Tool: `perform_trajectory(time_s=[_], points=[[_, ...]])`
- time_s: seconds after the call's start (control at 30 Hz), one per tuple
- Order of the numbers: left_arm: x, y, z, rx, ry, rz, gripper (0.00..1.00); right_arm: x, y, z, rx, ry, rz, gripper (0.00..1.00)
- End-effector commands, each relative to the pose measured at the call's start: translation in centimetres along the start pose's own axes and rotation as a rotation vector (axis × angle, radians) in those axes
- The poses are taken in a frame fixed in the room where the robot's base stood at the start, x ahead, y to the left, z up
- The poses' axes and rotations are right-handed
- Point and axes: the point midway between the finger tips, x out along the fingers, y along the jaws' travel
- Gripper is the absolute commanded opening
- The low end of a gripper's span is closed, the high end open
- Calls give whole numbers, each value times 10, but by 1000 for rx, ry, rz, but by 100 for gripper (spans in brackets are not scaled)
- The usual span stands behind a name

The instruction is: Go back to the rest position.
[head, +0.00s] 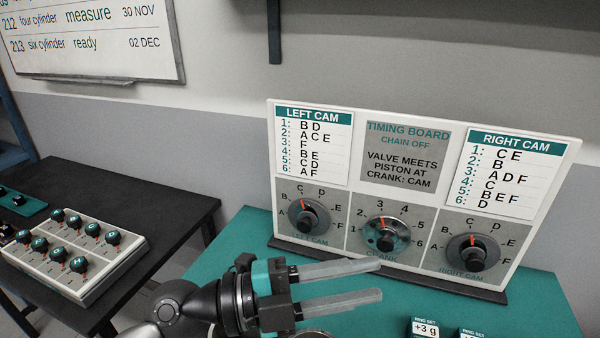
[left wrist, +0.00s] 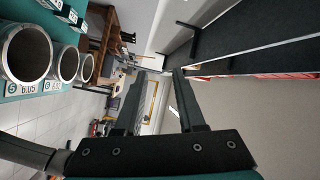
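My left gripper (head: 380,279) is in the lower middle of the head view, in front of the timing board (head: 360,180) and above the teal table (head: 540,295). Its two fingers point right and are apart, with nothing between them. In the left wrist view the same gripper (left wrist: 155,75) is also open and empty. The board stands upright with a left cam dial (head: 303,216), a crank dial (head: 386,236) and a right cam dial (head: 472,252). My right gripper is in neither view.
A black table (head: 130,195) at left holds a panel of several knobs (head: 75,250). Two small ring set boxes (head: 425,328) sit at the teal table's front. A whiteboard (head: 95,40) hangs on the wall. In the left wrist view, several metal cylinders (left wrist: 25,52) stand at left.

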Motion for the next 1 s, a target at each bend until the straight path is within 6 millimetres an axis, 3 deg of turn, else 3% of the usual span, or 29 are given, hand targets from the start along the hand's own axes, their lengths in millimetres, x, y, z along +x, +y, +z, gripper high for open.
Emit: perform_trajectory(time_s=[0.1,0.23,0.37,0.47,0.57,0.77,0.87,1.0], points=[[-10,-45,4,-67,-60,-280,39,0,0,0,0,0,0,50],[-38,-82,25,-161,-185,-548,39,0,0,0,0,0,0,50],[-79,-97,57,-282,-366,-768,39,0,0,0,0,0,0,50],[-114,-90,84,-395,-535,-896,39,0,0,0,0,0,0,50],[-150,-68,109,-523,-723,-982,39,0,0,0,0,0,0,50],[-211,15,137,-822,-1120,-1012,39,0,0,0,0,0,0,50],[-232,69,134,-989,-1311,-950,39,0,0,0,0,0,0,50],[-249,141,111,-1214,-1530,-793,39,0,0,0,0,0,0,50]])
